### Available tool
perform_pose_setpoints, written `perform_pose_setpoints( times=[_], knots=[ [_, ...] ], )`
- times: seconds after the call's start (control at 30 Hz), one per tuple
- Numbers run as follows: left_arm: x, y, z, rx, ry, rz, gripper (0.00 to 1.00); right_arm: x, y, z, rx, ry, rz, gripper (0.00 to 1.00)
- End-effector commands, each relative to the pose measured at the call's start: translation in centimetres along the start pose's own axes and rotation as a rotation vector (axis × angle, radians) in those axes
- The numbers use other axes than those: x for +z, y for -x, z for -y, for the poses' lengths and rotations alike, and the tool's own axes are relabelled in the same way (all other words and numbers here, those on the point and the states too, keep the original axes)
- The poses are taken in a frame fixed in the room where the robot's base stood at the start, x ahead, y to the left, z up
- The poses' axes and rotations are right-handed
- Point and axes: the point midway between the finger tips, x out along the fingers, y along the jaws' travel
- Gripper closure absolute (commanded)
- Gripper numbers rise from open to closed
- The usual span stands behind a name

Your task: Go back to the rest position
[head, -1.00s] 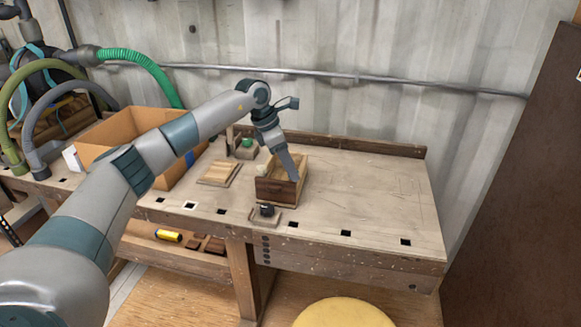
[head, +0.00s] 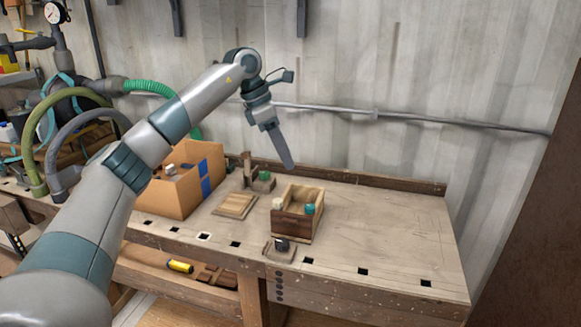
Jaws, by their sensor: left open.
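My left gripper (head: 288,163) is raised in the air above and behind the small wooden box (head: 291,228), in front of the corrugated wall. It is open, with nothing seen in it. The box stands on the workbench (head: 375,235), apart from the gripper. A white round piece (head: 277,204) and a teal round piece (head: 310,209) show at the box. My right gripper is out of view.
A cardboard box (head: 175,197) with a few small items stands at the left of the bench. A wooden board (head: 236,205), a green-topped holder (head: 264,180) and a dark knob piece (head: 282,244) lie nearby. The bench's right part is clear.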

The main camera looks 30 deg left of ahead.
Motion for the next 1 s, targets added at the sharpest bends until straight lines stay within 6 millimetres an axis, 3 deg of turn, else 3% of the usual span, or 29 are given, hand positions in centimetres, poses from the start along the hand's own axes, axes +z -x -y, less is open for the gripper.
perform_pose_setpoints(
  times=[0.73, 0.87, 1.0],
  knots=[
    [0.1, 0.6, 0.1, -0.002, -0.001, 0.002, 0.58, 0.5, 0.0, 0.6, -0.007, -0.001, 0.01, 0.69],
    [1.0, -0.4, 0.7, -0.017, -0.012, 0.03, 0.58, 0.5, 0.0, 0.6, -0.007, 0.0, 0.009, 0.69],
    [3.6, -3.2, 2.5, -0.062, -0.031, 0.115, 0.58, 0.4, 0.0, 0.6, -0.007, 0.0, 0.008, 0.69]
  ],
)
